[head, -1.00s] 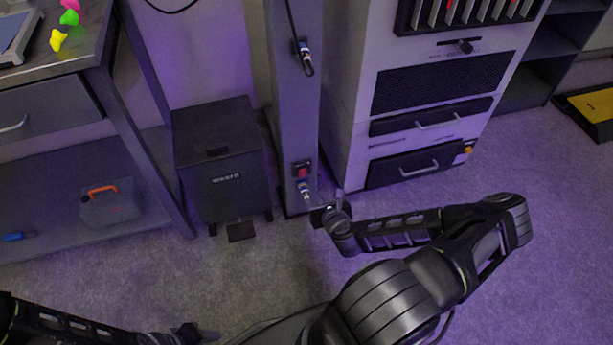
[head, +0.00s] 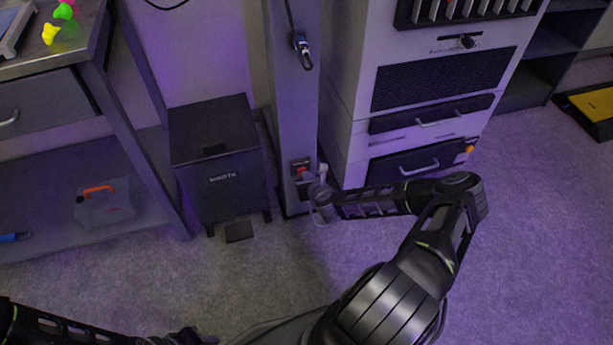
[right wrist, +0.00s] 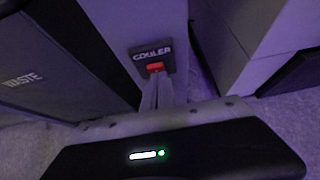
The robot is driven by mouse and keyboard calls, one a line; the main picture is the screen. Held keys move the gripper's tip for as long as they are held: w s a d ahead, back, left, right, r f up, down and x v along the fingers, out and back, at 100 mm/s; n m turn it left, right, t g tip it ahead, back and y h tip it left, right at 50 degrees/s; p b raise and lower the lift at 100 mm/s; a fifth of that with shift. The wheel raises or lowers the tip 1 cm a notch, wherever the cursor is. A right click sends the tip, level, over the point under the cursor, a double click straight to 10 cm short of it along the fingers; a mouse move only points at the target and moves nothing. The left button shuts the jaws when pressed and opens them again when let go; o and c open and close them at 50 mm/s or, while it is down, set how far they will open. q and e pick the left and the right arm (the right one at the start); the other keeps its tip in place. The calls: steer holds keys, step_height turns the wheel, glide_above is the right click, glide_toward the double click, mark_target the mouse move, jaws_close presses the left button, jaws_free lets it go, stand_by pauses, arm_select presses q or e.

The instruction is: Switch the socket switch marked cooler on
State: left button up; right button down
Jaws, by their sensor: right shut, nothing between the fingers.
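The socket switch marked COOLER is a dark plate with a red rocker (right wrist: 156,68), low on the grey post (right wrist: 150,25) in the right wrist view. In the head view the red switch (head: 301,170) sits near the post's foot. My right gripper (right wrist: 158,82) is shut and empty, its fingertips just below the red rocker, covering its lower part. Whether they touch it I cannot tell. In the head view my right gripper (head: 306,178) is at the post, by the switch. My left gripper (head: 205,337) is low at the bottom edge; its jaws are unclear.
A dark waste bin (head: 221,190) stands left of the post. A grey cabinet (head: 347,120) with drawers stands close on the right. A cable plug (head: 303,45) hangs higher on the post. A workbench (head: 50,62) is at the left. The carpet in front is clear.

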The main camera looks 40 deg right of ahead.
steer(key=shift+w+d+r, duration=0.1)
steer(key=shift+w, duration=0.25)
